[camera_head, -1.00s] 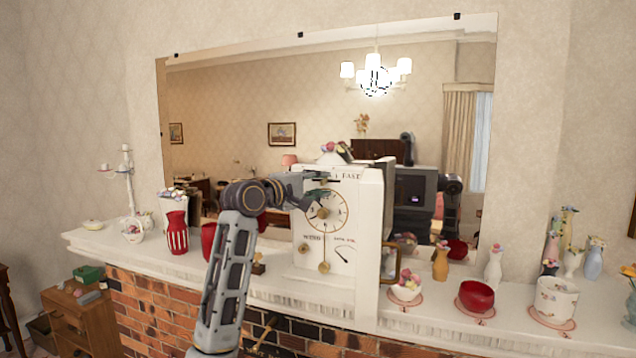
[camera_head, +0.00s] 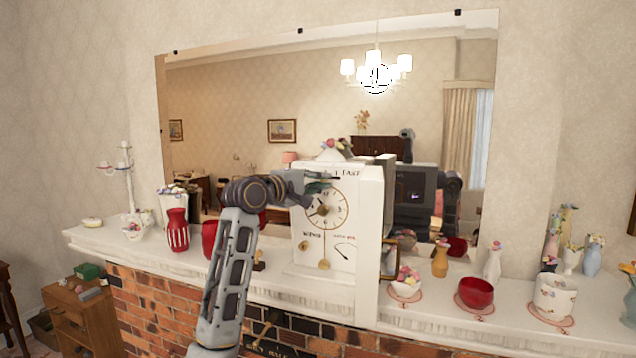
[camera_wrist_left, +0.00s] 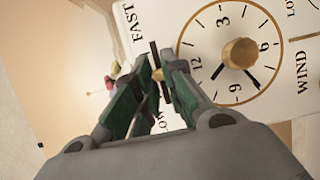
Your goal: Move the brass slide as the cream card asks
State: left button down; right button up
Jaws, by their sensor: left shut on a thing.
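A white clock (camera_head: 372,230) stands on the mantel. Its round dial has dark hands and a brass centre knob (camera_wrist_left: 239,53). Above the dial a dark slot (camera_head: 328,178) runs across beside the word FAST. The brass slide (camera_wrist_left: 159,75) is a small brass piece at this slot, seen between my fingertips in the left wrist view. My left gripper (camera_wrist_left: 162,77) is shut on it, with its dark green pads on both sides; it reaches the clock from the left in the head view (camera_head: 324,185). The other end of the slot is hidden by the gripper. I cannot make out a cream card.
A brass winding knob (camera_head: 304,244) marked WIND and a small gauge (camera_head: 344,252) are below the dial. Red vases (camera_head: 177,230) stand left of the clock. A red bowl (camera_head: 475,293) and a white pot (camera_head: 553,298) stand right. A large mirror (camera_head: 220,110) is behind.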

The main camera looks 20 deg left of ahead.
pick_arm(q)
jog(key=shift+s+d+f, duration=0.1)
jog(key=shift+d, duration=1.6)
jog(key=shift+a, duration=0.1)
jog(key=c, duration=1.9)
grip_release()
jog(key=o, duration=0.4)
jog(key=shift+d, duration=0.2)
jog(key=shift+a, duration=0.2)
jog(key=v, duration=1.2)
jog(key=shift+d, duration=0.1)
